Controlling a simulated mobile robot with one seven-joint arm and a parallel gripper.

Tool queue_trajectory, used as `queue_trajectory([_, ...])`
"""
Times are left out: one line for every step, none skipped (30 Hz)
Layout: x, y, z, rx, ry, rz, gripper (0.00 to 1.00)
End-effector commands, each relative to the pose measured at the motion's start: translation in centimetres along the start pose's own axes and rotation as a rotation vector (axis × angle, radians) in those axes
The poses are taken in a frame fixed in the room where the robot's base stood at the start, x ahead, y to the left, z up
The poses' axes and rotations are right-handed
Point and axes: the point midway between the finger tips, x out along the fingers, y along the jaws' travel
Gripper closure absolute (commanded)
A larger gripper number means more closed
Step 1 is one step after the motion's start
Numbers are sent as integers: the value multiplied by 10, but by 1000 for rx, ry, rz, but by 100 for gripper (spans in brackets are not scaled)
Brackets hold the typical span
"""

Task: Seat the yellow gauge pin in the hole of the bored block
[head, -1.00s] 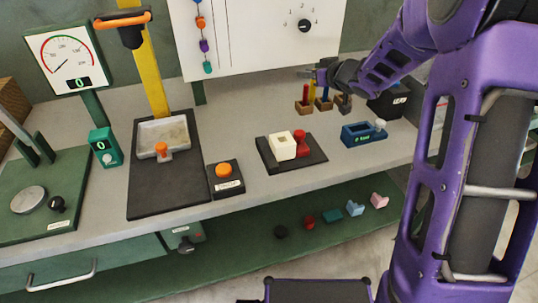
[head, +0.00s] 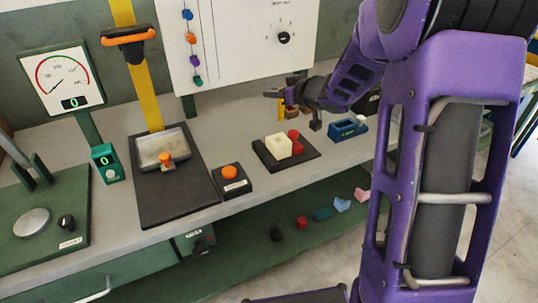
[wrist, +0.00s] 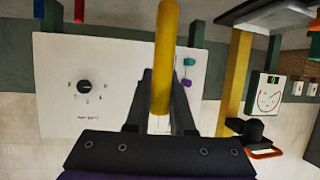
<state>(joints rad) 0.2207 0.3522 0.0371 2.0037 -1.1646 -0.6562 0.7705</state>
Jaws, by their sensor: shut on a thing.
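The yellow gauge pin (head: 281,108) is upright in my gripper (head: 281,94), above the back of the bench. In the wrist view the pin (wrist: 166,50) lies between the two dark fingers, and my gripper (wrist: 160,100) is shut on it. A cream block (head: 278,146), apparently the bored block, sits on a dark plate nearer the front, in front of the gripper and apart from it. I cannot make out its hole in the head view.
A red piece (head: 294,140) stands right beside the cream block. A wooden holder (head: 291,112) is behind, partly hidden by my gripper. A blue gauge (head: 346,128) is to the right. An orange button box (head: 231,178) is at the left. A white panel (head: 240,40) rises behind.

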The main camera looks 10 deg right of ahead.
Motion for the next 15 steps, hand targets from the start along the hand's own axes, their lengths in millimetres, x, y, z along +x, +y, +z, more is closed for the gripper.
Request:
queue_trajectory([-1,1,0,1,1,1,100])
queue_trajectory([-2,1,0,1,1,2,100])
queue_trajectory([-2,2,0,1,1,2,100])
queue_trajectory([-2,2,1,1,1,2,100])
queue_trajectory([-2,2,2,2,0,2,100])
queue_trajectory([-1,2,6,3,0,1,100])
queue_trajectory([1,2,10,3,-1,1,100])
queue_trajectory([3,2,16,4,-1,1,100])
queue_trajectory([6,2,24,4,-2,1,100])
queue_trajectory([9,2,30,5,-3,1,100])
queue_trajectory([11,2,36,4,-3,1,100])
queue_trajectory([14,1,42,5,-2,0,100])
queue_trajectory([16,1,46,3,-2,0,100])
queue_trajectory([18,1,50,4,-1,0,100])
queue_trajectory([19,1,54,4,-1,1,100])
